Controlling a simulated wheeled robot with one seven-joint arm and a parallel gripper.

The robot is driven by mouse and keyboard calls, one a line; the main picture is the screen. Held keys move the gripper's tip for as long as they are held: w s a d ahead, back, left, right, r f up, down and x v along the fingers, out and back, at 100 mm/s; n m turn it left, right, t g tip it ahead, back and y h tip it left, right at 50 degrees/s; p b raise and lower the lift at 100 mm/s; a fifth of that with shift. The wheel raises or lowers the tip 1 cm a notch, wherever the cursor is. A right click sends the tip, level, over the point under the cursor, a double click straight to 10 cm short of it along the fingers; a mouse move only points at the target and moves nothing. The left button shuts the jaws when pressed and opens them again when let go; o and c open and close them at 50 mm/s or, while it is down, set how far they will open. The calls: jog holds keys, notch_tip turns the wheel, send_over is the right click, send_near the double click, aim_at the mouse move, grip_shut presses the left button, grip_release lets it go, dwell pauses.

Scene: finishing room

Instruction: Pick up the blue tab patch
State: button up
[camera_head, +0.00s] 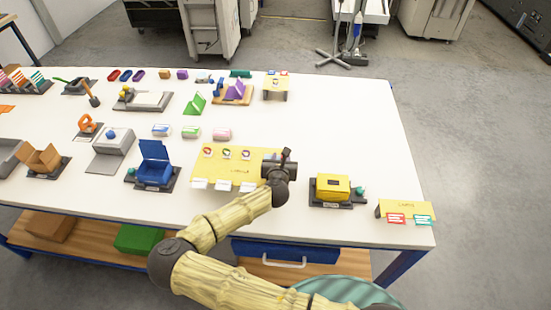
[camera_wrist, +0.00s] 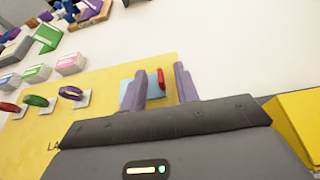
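My gripper (camera_wrist: 165,72) is open over the right part of the yellow board (camera_wrist: 110,78), which also shows in the head view (camera_head: 232,170). Between its fingers in the wrist view is a small red upright tab (camera_wrist: 160,78). A light blue patch (camera_wrist: 127,95) lies beside that tab, partly hidden by the left finger. Farther left on the board stand a violet-blue tab (camera_wrist: 72,93), a green tab (camera_wrist: 38,100) and a red tab (camera_wrist: 6,107). No finger touches those three. In the head view my gripper hides the board's right edge.
A yellow box (camera_head: 332,187) on a dark base stands right of the board. A blue open box (camera_head: 155,170) stands left. The white table (camera_head: 335,125) is clear at the back right.

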grip_shut()
notch_tip(320, 180, up, 10)
jog(key=b, duration=0.2)
dwell(0.6)
dwell(0.5)
